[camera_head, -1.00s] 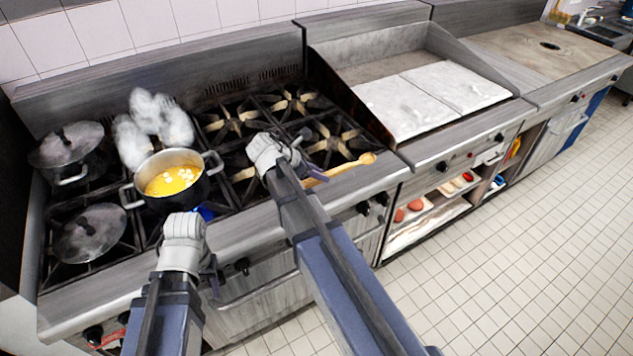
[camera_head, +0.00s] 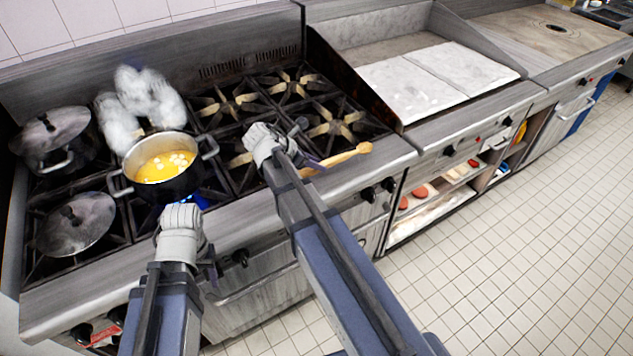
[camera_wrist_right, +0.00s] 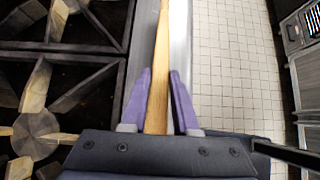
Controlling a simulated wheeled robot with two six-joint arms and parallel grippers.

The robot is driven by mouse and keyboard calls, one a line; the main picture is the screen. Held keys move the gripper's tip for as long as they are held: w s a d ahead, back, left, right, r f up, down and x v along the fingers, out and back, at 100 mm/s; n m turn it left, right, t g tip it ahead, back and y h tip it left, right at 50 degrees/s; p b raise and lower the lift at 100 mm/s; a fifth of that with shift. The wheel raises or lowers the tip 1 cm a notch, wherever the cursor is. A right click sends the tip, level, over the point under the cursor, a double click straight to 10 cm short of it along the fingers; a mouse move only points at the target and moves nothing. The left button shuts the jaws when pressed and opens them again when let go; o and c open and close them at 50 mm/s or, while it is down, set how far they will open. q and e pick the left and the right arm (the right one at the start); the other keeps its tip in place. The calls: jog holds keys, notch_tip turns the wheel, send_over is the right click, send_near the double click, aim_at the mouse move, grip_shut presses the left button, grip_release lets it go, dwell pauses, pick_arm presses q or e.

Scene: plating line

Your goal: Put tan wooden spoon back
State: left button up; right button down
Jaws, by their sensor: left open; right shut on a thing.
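The tan wooden spoon (camera_head: 349,155) is held in my right gripper (camera_head: 310,160), over the front edge of the stove. Its rounded end points right in the head view. In the right wrist view its pale handle (camera_wrist_right: 158,75) runs between the two purple fingers of the right gripper (camera_wrist_right: 160,100), which are shut on it. Part of the spoon is hidden by the gripper and arm. My left gripper (camera_head: 211,262) is open at the stove's front, below the pot; its fingers are mostly hidden by the wrist.
A pot of yellow soup (camera_head: 164,167) steams on a burner, near my left wrist. Empty burner grates (camera_head: 295,85) lie behind the right gripper. A flat griddle (camera_head: 410,90) is to the right, above shelves with food trays (camera_head: 432,195).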

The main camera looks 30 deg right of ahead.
aim_at(316, 182)
jog(key=shift+f+b, duration=1.9)
jog(key=shift+f, duration=0.3)
jog(key=shift+r, duration=0.15)
jog(key=c, duration=1.1)
grip_release()
jog(key=shift+f, duration=0.2)
jog(key=shift+c, duration=0.2)
jog(key=o, duration=0.5)
jog(key=shift+c, duration=0.2)
jog(key=shift+r, duration=0.1)
